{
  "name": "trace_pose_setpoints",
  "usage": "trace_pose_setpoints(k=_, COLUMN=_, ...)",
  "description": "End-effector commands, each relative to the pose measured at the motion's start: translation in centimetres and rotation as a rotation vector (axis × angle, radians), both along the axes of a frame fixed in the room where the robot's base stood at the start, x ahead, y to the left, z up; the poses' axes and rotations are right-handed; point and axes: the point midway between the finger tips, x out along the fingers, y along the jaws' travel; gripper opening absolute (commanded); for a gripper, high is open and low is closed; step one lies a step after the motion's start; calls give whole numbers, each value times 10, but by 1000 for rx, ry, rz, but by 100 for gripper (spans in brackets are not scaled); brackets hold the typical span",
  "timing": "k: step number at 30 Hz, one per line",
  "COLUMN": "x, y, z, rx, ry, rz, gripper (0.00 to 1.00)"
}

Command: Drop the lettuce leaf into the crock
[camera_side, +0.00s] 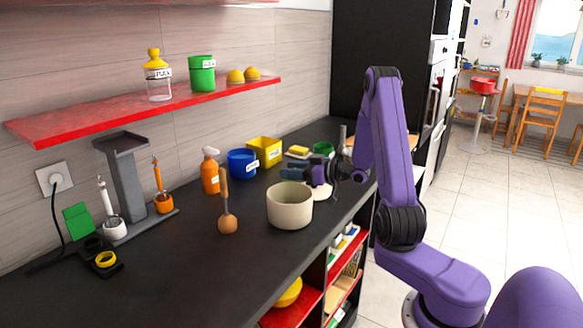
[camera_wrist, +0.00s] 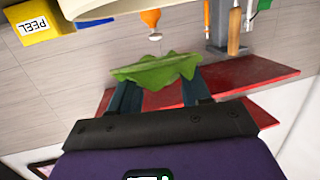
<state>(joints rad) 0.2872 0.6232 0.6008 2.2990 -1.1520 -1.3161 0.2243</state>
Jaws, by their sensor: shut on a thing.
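The cream crock (camera_side: 289,210) stands upright on the dark counter, its mouth open at the top. My gripper (camera_side: 292,173) is just above and behind its rim in the side view, fingers pointing left. In the wrist view my gripper (camera_wrist: 160,80) is shut on the green lettuce leaf (camera_wrist: 158,69), which spans both fingertips and spreads past them. The leaf cannot be made out in the side view. A cream curved edge, apparently the crock (camera_wrist: 135,7), shows at the top of the wrist view. The inside of the crock is hidden.
Behind the crock are a blue container (camera_side: 242,163), a yellow box (camera_side: 264,152) and an orange bottle (camera_side: 210,172). A wooden-handled utensil (camera_side: 227,222) is left of the crock. A red shelf (camera_side: 150,112) hangs on the wall. The front left counter is largely clear.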

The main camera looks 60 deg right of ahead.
Motion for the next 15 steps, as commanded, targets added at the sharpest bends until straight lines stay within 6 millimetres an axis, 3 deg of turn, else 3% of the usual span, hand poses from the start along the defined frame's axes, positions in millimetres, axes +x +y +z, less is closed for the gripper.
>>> trace_pose_setpoints(k=6, x=0, y=1, z=-25, rx=4, ry=2, rz=0, gripper=19)
trace_pose_setpoints(k=15, x=0, y=0, z=-41, rx=-1, ry=0, rz=0, gripper=19)
